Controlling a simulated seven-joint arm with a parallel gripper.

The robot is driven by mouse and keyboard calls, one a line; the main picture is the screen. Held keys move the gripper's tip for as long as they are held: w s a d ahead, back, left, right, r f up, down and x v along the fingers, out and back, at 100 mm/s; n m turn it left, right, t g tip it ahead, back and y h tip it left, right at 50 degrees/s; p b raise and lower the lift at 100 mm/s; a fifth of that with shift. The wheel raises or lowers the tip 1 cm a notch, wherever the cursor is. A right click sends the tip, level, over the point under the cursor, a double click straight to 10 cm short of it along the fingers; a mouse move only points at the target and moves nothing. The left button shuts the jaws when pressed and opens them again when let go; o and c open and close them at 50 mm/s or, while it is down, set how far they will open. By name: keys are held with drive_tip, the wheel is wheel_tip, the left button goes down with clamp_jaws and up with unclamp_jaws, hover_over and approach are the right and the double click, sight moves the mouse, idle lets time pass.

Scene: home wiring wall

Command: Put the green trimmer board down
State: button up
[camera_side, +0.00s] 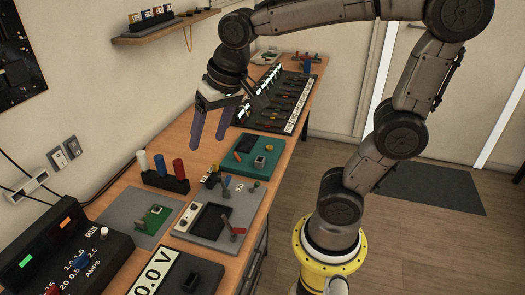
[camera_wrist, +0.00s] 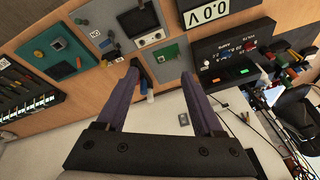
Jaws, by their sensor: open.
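The green trimmer board (camera_side: 153,215) is a small green board with a pale part on top. It lies on a grey mat (camera_side: 128,208) on the wooden bench, and it also shows on that mat in the wrist view (camera_wrist: 167,53). My gripper (camera_side: 209,140) has two purple fingers, spread apart with nothing between them. It hangs above the bench, clear of the board, higher and further back in the side view. In the wrist view my gripper (camera_wrist: 160,75) is open, with the board visible beyond the fingertips.
A teal mat (camera_side: 273,150) and a rack of tools (camera_side: 275,105) lie further back. A black meter (camera_side: 85,255) stands front left.

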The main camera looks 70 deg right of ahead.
drive_tip(key=s+f+n+t, duration=0.1)
drive_tip(key=s+n, duration=0.4)
drive_tip(key=s, duration=0.6)
drive_tip(key=shift+d+f+t, duration=0.3)
drive_tip(key=shift+f, duration=0.5)
